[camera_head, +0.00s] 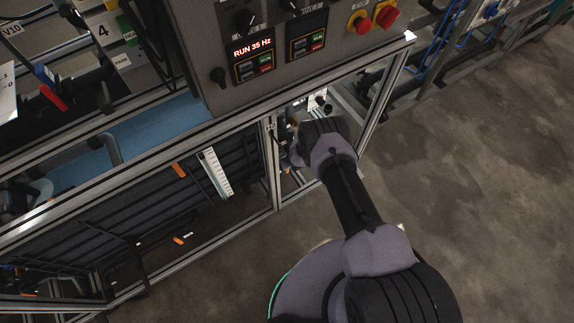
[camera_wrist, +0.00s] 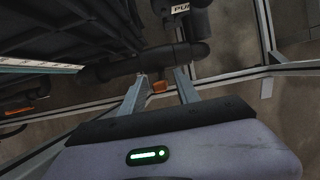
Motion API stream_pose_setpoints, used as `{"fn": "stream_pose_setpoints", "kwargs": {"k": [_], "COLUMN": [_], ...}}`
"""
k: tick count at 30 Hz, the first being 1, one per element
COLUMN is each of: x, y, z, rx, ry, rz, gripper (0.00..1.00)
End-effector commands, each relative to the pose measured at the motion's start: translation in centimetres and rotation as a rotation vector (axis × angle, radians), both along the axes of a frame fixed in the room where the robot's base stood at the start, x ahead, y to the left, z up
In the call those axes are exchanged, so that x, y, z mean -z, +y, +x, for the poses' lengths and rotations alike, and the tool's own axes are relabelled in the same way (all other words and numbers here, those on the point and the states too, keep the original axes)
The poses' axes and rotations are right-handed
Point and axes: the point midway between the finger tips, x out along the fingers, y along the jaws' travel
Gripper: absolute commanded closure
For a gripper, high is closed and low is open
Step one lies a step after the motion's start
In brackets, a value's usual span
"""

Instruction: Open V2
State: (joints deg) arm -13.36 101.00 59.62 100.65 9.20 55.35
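No label reading V2 can be made out in either view, so I cannot tell which valve it is. In the wrist view my gripper (camera_wrist: 160,78) is open, its two grey fingers spread apart. A small orange piece (camera_wrist: 159,87) shows in the gap between the fingers. It may be a valve handle; I cannot tell whether the fingers touch it. A dark horizontal pipe (camera_wrist: 150,64) runs just beyond the fingertips. In the head view my arm reaches into the frame beneath the control panel, and my wrist hides the fingers and whatever is in front of them.
A grey control panel (camera_head: 283,88) with a display reading "RUN 35 Hz" hangs above my wrist. Metal frame posts (camera_head: 273,165) stand close beside it. Open concrete floor (camera_head: 480,190) lies right.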

Motion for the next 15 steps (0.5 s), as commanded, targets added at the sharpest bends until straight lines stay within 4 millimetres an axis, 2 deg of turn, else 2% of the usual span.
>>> {"fn": "stream_pose_setpoints", "kwargs": {"k": [4, 9, 10, 15], "x": [-0.09, -0.07, -0.07, -0.06], "y": [0.00, 0.00, 0.00, -0.01], "z": [-0.01, -0.01, -0.01, -0.02], "rx": [0.000, 0.000, 0.000, 0.000], "ry": [0.000, 0.000, 0.000, 0.000], "rz": [0.000, 0.000, 0.000, 0.000], "gripper": [0.64, 0.97, 1.00, 1.00]}}
